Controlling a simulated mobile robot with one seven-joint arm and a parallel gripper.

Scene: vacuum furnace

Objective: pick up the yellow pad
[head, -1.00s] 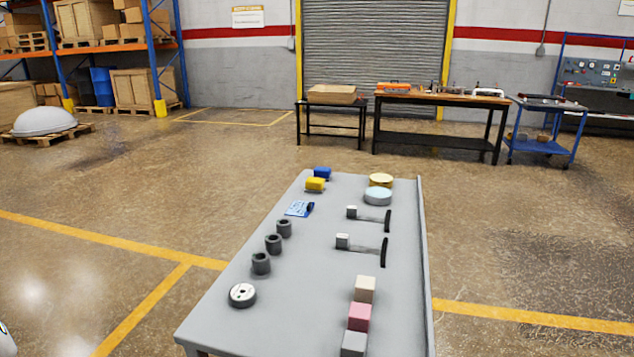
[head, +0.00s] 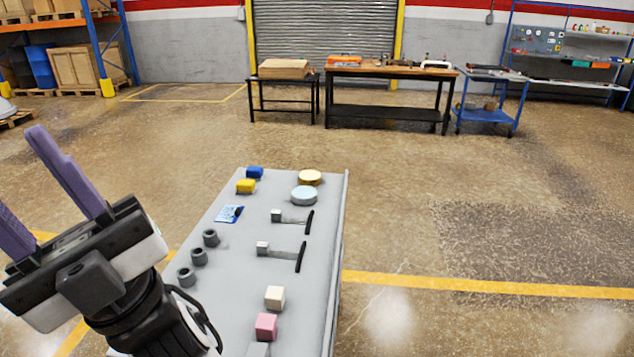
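The yellow pad (head: 246,186) is a small yellow block near the far left corner of the grey table (head: 235,262). It lies just in front of a blue block (head: 255,172). My gripper (head: 18,172) has two purple fingers and is at the left of the head view, pointing up and left. Its fingers are spread apart with nothing between them. It is well apart from the yellow pad, to its left and nearer the camera. The arm hides the near left part of the table.
A blue card (head: 230,214) and several grey rings (head: 199,257) line the table's left side. A gold disc (head: 310,177), a pale blue disc (head: 304,195), two black-ended handles (head: 282,252) and white (head: 275,297) and pink (head: 266,326) blocks are on the right.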

